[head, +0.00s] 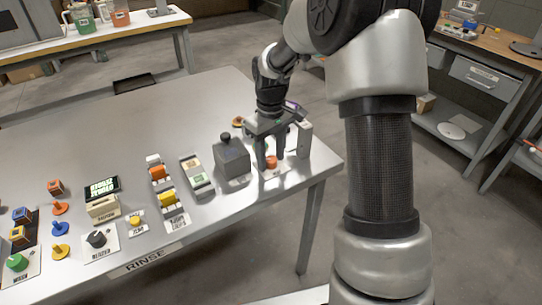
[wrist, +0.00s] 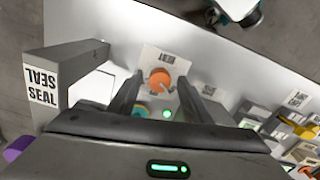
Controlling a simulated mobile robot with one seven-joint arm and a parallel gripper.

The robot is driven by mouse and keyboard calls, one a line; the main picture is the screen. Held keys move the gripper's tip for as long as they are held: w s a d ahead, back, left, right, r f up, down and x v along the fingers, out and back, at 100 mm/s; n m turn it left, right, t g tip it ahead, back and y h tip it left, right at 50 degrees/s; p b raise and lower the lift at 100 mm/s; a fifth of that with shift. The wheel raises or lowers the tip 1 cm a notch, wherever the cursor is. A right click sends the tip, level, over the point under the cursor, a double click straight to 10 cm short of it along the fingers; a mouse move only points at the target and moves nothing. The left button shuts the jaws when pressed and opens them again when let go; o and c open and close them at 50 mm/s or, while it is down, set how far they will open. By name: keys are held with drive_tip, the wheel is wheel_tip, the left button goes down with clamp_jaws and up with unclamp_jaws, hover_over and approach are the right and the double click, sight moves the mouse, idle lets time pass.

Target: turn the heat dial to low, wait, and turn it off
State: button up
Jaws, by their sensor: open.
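An orange round dial (wrist: 160,78) with a pale pointer line sits on a white plate with a small upside-down label that looks like HEAT. It also shows in the head view (head: 271,162), near the table's right end. My gripper (head: 270,150) points down over this dial, its two fingers apart. In the wrist view the open fingers (wrist: 160,92) stand on either side of the dial, with the dial showing beyond and between them. Nothing is held. Whether the fingers touch the dial cannot be told. A small green light (wrist: 167,114) shows nearer the gripper body.
A grey box with a dark knob (head: 232,157) stands just left of my gripper. A grey post marked SEAL (wrist: 75,82) stands close beside it. A black knob (head: 96,239), a yellow button (head: 135,222) and coloured pieces fill the table's left. The table's back middle is clear.

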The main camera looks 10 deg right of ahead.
drive_tip(key=c, duration=1.1)
drive_tip(key=shift+o, duration=0.2)
drive_tip(key=shift+m, duration=0.3)
drive_tip(key=m+p, duration=0.1)
drive_tip(key=m, duration=0.1)
drive_tip(key=shift+r+m+p, duration=0.15)
drive_tip(key=shift+m+p, duration=0.15)
drive_tip(key=shift+m, duration=0.1)
drive_tip(key=m+p, duration=0.1)
drive_tip(key=m, duration=0.1)
drive_tip(key=shift+m, duration=0.4)
drive_tip(key=m+p, duration=0.1)
drive_tip(key=m, duration=0.4)
drive_tip(key=shift+p, duration=0.4)
drive_tip(key=shift+m, duration=0.4)
drive_tip(key=o, duration=1.1)
drive_tip(key=shift+c, duration=0.2)
